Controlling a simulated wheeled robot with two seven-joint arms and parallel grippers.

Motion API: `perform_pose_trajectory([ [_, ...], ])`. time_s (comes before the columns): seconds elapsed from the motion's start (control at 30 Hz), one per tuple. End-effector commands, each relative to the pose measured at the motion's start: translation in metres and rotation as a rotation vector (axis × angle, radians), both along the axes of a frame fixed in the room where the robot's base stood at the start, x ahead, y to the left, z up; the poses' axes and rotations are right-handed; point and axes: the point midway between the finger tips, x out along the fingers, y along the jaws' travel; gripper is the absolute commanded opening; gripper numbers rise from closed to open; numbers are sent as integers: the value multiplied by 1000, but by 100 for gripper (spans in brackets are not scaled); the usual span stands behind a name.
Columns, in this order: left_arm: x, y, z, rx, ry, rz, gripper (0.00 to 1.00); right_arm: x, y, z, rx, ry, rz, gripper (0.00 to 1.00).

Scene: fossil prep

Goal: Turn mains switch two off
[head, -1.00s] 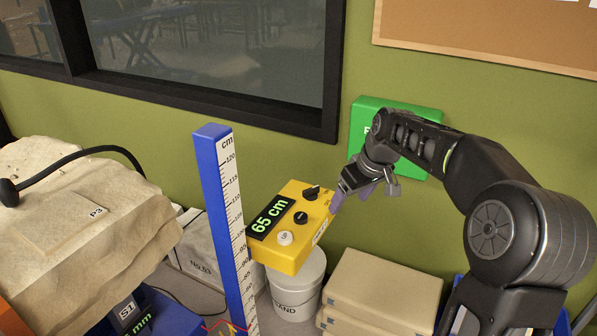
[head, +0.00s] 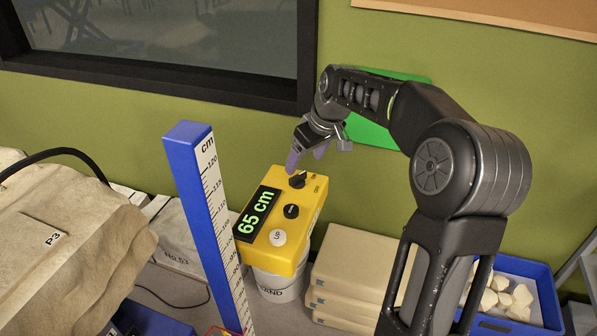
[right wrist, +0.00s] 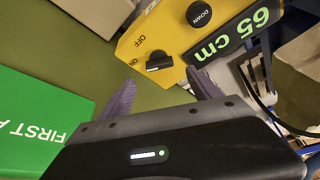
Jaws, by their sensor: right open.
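A yellow control box (head: 265,200) shows a green "65 cm" display. A black rotary switch (head: 297,181) with ON and OFF marks sits at its far end. The switch also shows in the right wrist view (right wrist: 159,61), with a pale mark on its handle; I cannot tell for certain which label it points to. I see no "two" label on it. My right gripper (head: 305,157) is open, its purple fingers close to the box's far end, near the switch. In the right wrist view the open fingers (right wrist: 164,92) frame the switch, with nothing between them. My left gripper is out of view.
The box also carries a black button (head: 291,211) and a white button (head: 277,237). A blue-and-white height post (head: 195,200) stands to its left, with a fossil block (head: 60,250) beyond. Stacked tan boxes (head: 350,262) and a blue bin (head: 545,290) are to the right.

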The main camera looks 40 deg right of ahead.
Motion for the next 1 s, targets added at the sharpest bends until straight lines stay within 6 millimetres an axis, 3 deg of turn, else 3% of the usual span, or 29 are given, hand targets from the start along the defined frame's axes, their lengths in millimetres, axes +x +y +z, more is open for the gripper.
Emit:
perform_pose_trajectory([
  [0.43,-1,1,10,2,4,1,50,23,2,-57,1,3,-1,73],
  [0.8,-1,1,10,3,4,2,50,26,2,-64,1,1,0,72],
  [1.0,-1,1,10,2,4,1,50,26,2,-63,0,1,0,56],
])
